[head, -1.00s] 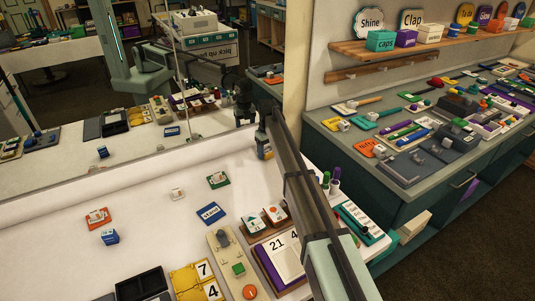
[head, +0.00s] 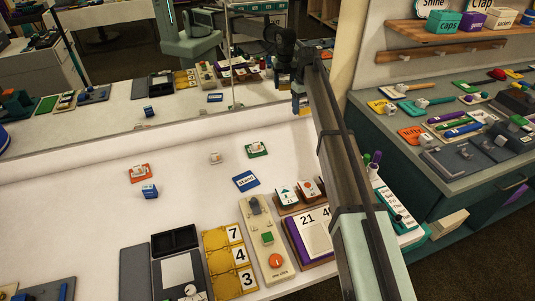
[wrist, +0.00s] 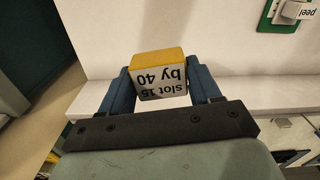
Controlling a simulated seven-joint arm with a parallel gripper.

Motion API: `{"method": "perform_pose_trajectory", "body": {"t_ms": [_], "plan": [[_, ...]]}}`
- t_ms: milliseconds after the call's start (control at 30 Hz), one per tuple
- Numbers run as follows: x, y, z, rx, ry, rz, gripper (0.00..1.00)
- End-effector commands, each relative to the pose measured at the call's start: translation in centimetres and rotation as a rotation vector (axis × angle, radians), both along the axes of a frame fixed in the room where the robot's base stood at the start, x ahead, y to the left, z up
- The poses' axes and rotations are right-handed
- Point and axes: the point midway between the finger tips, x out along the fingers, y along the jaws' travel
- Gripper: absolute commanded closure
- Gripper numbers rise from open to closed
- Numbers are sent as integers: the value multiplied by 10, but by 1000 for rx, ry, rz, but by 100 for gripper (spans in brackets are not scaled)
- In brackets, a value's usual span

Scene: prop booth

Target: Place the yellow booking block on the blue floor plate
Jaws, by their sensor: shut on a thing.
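The yellow booking block (wrist: 160,66) shows a yellow side and a white face reading "slot 15 by 40", upside down in the wrist view. My gripper (wrist: 160,84) is shut on it, a blue finger at each side. In the head view my gripper (head: 301,108) is at the far side of the white table, near the mirror; the block is small and unclear there. The blue floor plate (head: 246,181), marked "stand", lies flat on the table, nearer and to the left of my gripper. Nothing stands on it.
A green plate with a white block (head: 257,150), a small white block (head: 215,158), an orange plate (head: 139,173) and a blue cube (head: 149,190) stand nearby. Card stands (head: 299,192), a grey-beige switch board (head: 263,235) and yellow number cards (head: 230,262) lie in front.

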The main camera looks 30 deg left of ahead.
Motion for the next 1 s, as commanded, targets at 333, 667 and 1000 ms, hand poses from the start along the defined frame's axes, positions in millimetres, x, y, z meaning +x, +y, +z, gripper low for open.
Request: {"method": "perform_pose_trajectory", "body": {"t_ms": [333,667,1000], "plan": [[-101,106,12,9,-13,155,68],[-242,137,18,19,-26,279,68],[-328,86,12,14,-16,142,68]]}}
